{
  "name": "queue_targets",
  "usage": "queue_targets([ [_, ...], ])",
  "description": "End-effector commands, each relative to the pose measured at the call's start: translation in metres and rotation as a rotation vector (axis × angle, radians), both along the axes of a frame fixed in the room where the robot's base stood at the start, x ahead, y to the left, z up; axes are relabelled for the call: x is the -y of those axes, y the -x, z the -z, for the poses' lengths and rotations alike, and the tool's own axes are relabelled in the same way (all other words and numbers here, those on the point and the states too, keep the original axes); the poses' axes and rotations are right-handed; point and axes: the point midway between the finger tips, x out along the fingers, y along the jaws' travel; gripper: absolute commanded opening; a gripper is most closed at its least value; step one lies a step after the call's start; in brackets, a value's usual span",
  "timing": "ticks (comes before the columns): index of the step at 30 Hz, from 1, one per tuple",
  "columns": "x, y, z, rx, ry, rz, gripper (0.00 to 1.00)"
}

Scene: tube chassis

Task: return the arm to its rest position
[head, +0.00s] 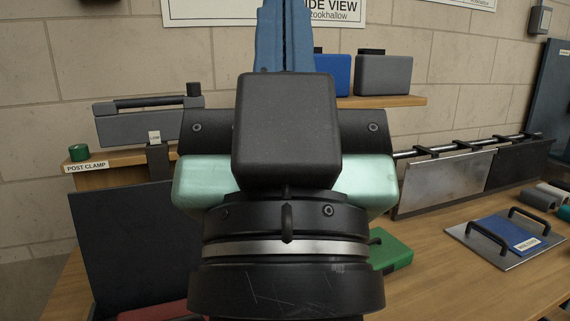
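My arm's wrist stands upright in the middle of the head view, close to the camera. It has a black ring with a silver band, a black box in front and mint-green sides. My gripper (284,22) points up above it, at the top edge of the view. Its two blue fingers stand side by side with only a thin line between them. They look shut, and I see nothing held. The black box hides the fingers' lower part, and the tips reach the picture's edge.
A wooden bench (450,272) spreads behind my arm. On it are a green case (391,251), a plate with black handles (487,238) and an upright grey panel (440,184). A black panel (130,245) stands at left. A shelf (408,101) holds blue and grey containers.

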Motion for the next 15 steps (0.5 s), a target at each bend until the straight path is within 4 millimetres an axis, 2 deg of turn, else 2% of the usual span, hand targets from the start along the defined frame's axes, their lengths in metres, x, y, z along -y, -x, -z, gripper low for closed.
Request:
queue_targets([
  [1, -0.001, 0.008, -0.024, 0.026, 0.004, 0.016, 0.00],
  [8, 0.000, 0.004, -0.081, 0.012, 0.003, 0.014, 0.00],
  [15, 0.000, 0.003, -0.152, 0.010, 0.003, 0.012, 0.00],
])
